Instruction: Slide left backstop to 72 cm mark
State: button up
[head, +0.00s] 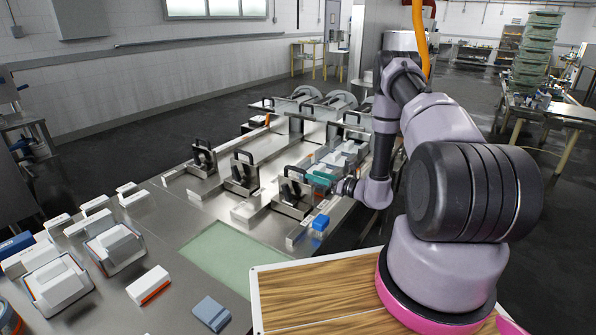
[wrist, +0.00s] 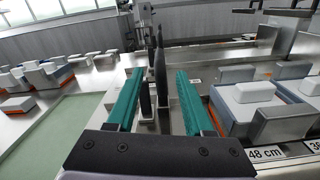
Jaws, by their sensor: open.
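Three metal backstops with black handles stand in a row on the steel bench in the head view: a far-left one (head: 203,157), a middle one (head: 241,172) and a near one (head: 293,192). I cannot tell for sure which is the left backstop. My gripper (head: 318,180), with teal fingers, is just right of the near one. In the wrist view my gripper (wrist: 160,100) is open, with dark upright handle parts (wrist: 161,72) showing between and beyond its fingers. I cannot tell if they touch. A "48 cm" label (wrist: 267,153) is at lower right; no 72 cm mark is readable.
Pale blocks (wrist: 257,92) sit in metal holders close to my gripper's right. A green mat (head: 222,262) lies on the near bench, left of a wooden board (head: 310,290). More pale blocks (head: 115,245) stand on the left. A small blue block (head: 320,222) is near the bench's front edge.

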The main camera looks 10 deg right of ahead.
aim_at(303, 172)
jog(key=x, duration=0.8)
jog(key=shift+c, duration=0.4)
grip_shut()
jog(key=shift+s, duration=0.1)
dwell(0.8)
